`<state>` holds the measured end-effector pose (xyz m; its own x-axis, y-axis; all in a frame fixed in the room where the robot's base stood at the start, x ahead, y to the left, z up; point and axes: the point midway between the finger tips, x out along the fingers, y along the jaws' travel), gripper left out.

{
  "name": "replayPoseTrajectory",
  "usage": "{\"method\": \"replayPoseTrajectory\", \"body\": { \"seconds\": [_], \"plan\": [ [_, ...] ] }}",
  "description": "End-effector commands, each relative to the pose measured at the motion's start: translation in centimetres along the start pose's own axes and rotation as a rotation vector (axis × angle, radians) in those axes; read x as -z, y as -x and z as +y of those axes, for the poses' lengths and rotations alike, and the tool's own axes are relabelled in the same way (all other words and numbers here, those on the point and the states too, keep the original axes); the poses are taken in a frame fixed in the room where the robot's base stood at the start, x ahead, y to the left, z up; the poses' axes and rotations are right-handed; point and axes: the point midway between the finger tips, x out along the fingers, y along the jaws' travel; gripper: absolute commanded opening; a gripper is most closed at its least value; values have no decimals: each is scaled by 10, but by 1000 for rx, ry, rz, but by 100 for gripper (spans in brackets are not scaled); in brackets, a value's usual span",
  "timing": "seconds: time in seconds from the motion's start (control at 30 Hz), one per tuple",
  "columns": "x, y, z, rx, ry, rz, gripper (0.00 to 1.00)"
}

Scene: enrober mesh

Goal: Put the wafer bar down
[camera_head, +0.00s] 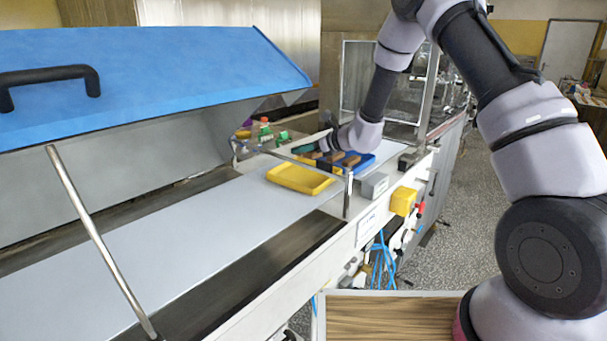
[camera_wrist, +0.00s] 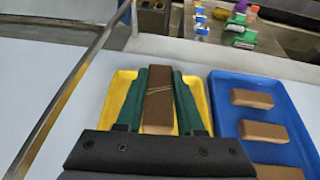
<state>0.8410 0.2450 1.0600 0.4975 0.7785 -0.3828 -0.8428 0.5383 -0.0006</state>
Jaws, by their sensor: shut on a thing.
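In the wrist view my gripper (camera_wrist: 159,100) has its green fingers shut on a brown wafer bar (camera_wrist: 160,98) with light lines across its top. The bar is seen over the yellow tray (camera_wrist: 117,92); I cannot tell whether it touches the tray floor. In the head view my gripper (camera_head: 318,147) is small, near the blue tray (camera_head: 367,160).
A metal rail (camera_wrist: 72,85) runs along the left of the wrist view, and a post (camera_head: 347,195) stands by the yellow tray. A raised blue hood (camera_head: 150,70) covers the left of the white belt (camera_head: 170,235). Small colourful items (camera_wrist: 240,25) lie beyond the trays.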

Motion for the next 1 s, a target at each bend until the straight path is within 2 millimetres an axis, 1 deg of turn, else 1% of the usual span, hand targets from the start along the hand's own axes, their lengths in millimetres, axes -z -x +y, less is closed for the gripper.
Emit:
{"method": "replayPoseTrajectory", "body": {
  "seconds": [0.03,0.13,0.37,0.5,0.57,0.93,0.97,1.0],
  "plan": [
    [12,-4,0,0,-5,3,6],
    [26,-10,0,1,-4,2,6],
    [44,-17,-1,1,-2,2,6],
    [62,-25,-1,2,-3,1,6],
    [68,-27,-1,2,-3,1,6],
    [72,-29,-1,3,-1,0,6],
    [72,-29,-1,3,-1,-1,40],
    [72,-29,-1,3,-1,-1,56]
  ]
}}
